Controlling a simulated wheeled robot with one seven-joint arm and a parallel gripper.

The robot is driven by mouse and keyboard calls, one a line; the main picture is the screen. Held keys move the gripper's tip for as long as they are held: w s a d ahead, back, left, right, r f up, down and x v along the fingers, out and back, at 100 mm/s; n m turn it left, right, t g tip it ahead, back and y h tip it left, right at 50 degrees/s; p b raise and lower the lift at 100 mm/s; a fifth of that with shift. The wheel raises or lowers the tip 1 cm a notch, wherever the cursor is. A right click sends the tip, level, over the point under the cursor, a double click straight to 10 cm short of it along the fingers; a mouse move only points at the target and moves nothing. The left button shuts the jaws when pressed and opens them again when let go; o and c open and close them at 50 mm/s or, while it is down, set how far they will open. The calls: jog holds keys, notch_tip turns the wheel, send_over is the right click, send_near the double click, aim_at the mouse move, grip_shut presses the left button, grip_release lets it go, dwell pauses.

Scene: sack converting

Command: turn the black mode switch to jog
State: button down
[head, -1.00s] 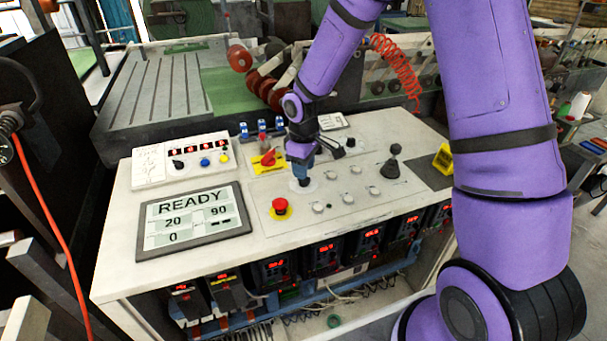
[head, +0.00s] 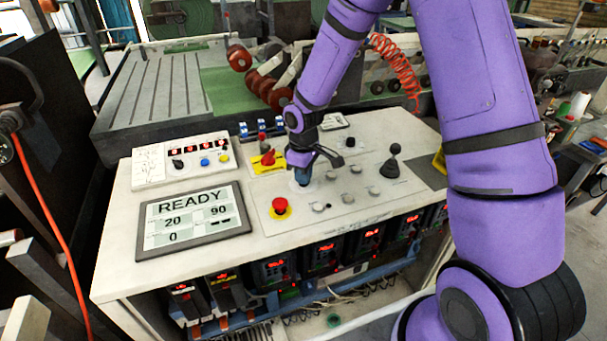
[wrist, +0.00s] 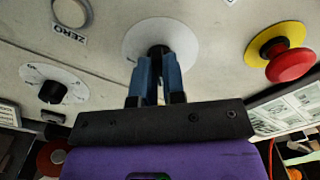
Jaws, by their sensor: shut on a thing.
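The black mode switch (wrist: 157,51) stands at the centre of a round white dial plate (wrist: 135,38) in the wrist view. My gripper (wrist: 158,64) has its two blue fingers on either side of the knob and is shut on it. In the head view my gripper (head: 303,178) reaches down to the panel behind the red stop button and hides the knob. Only part of the dial's rim shows around the fingers. I cannot read the dial's markings or where the knob points.
A red stop button (head: 280,206) on yellow sits close by. A screen (head: 194,220) reads READY, 20, 90, 0. A black joystick (head: 391,167), a red rotary switch (head: 267,159) and several small buttons share the console. Another black knob (wrist: 52,92) lies left in the wrist view.

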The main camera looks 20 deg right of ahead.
jog(key=shift+m, duration=0.3)
jog(key=m, duration=0.4)
jog(key=shift+m, duration=2)
jog(key=c, duration=1.2)
grip_release()
jog(key=shift+r, duration=0.1)
notch_tip(320, 180, up, 11)
jog(key=shift+f, duration=0.2)
